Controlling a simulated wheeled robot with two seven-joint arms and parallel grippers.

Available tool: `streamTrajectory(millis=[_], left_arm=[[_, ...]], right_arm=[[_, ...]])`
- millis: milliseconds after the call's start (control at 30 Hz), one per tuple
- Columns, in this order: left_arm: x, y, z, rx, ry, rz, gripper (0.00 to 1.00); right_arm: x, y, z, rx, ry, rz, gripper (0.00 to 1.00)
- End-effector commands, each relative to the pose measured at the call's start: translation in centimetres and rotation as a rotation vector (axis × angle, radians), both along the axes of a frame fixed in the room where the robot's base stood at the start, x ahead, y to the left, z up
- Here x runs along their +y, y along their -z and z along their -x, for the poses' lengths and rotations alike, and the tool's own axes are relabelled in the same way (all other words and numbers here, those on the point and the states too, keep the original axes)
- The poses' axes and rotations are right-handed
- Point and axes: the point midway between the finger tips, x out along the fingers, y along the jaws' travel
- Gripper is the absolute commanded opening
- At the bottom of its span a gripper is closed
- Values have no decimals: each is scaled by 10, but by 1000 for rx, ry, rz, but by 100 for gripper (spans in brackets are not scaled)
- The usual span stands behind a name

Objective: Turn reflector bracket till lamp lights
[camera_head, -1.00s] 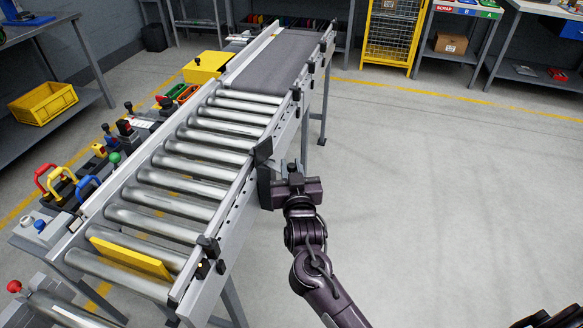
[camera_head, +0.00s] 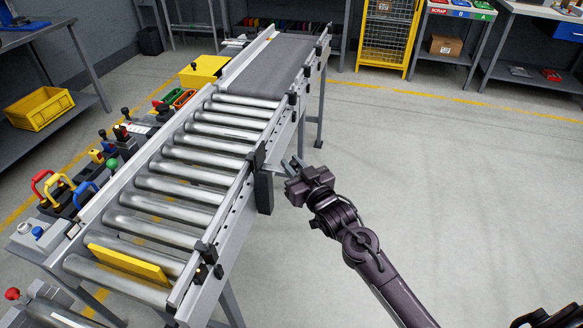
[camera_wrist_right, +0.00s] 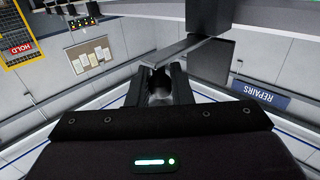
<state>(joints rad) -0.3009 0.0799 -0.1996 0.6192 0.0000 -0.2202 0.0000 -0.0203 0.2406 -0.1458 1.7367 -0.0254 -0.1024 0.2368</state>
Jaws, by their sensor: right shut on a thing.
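The reflector bracket appears to be the dark piece (camera_head: 263,190) on the right side rail of the roller conveyor. In the right wrist view, a dark block (camera_wrist_right: 209,62) with a grey flat arm (camera_wrist_right: 183,49) reaches to my fingertips. My right gripper (camera_head: 295,165) is just right of the rail, its jaws pointing toward it. In the wrist view, the fingers (camera_wrist_right: 159,82) are closed at the end of the grey arm; the exact contact is partly hidden. I cannot make out which lamp belongs to the bracket, or whether it is lit.
The roller conveyor (camera_head: 190,183) carries a yellow slab (camera_head: 130,262) at its near end. Coloured handles and knobs (camera_head: 62,190) line its left side. A yellow cage (camera_head: 388,35) and benches stand at the back. The floor right of the conveyor (camera_head: 450,170) is clear.

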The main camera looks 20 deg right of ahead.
Motion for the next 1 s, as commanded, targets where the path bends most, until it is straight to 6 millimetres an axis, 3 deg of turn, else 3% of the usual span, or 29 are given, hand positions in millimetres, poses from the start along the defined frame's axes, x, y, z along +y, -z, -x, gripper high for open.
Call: streamTrajectory(millis=[333,367,500,800,1000], left_arm=[[0,0,-1,-1,0,0,36],[0,0,-1,-1,0,0,36],[0,0,-1,-2,0,0,36],[0,0,-1,-2,0,0,36],[0,3,-2,-3,1,1,36]], right_arm=[[-1,0,-1,2,-10,-1,0],[-1,0,-1,2,-10,-1,23],[-1,0,-1,1,-10,-1,39],[-1,0,2,1,-10,-1,39],[-6,2,28,3,-11,0,39]])
